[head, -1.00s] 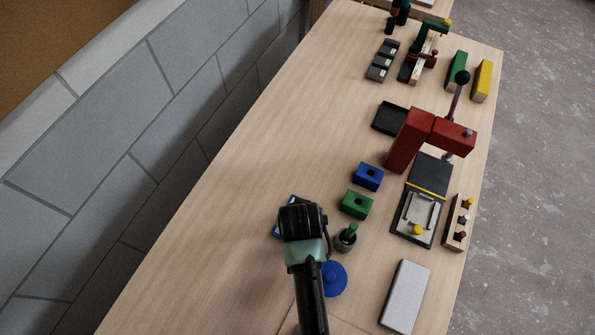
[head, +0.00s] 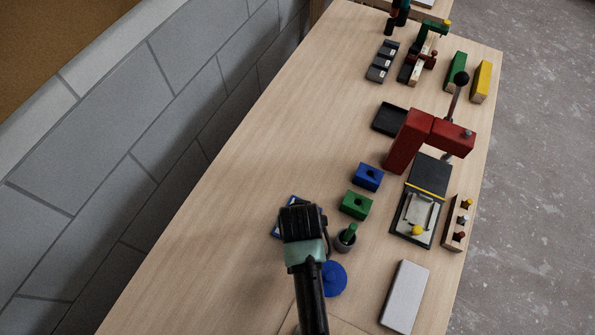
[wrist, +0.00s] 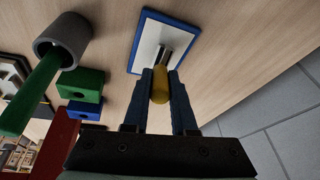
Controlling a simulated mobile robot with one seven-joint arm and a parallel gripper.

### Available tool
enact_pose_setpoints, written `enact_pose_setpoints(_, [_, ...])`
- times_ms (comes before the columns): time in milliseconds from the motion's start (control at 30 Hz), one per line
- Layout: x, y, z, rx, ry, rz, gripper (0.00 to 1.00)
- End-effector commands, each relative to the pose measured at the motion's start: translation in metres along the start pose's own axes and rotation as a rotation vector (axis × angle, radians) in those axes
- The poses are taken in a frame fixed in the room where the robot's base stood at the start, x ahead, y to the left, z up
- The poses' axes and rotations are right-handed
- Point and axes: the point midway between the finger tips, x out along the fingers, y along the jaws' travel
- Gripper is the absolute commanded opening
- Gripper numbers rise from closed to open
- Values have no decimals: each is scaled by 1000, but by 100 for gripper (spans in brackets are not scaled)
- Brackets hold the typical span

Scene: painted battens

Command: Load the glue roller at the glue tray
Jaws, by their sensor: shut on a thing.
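The glue tray (wrist: 188,32), white inside with a blue rim, lies on the bench. In the head view only part of the tray's blue edge (head: 276,233) shows beside my arm. My gripper (wrist: 160,76) is shut on the yellow handle of the glue roller (wrist: 160,88) in the wrist view. The roller's thin metal frame shows beyond the fingertips, over the white inside of the tray. I cannot tell whether the roller touches the tray floor. In the head view my arm hides the fingers and the roller.
A grey cup (head: 346,246) with a green-handled tool, a green block (head: 356,205), a blue block (head: 368,177) and a blue disc (head: 334,280) stand close to my arm. A red press (head: 406,143) and a pale slab (head: 405,297) are farther right. The bench left of my arm is clear.

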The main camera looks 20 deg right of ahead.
Motion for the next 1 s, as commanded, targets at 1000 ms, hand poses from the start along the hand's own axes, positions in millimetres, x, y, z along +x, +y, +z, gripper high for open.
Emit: enact_pose_setpoints(1000, [-34,-3,-12,-1,-2,1,0])
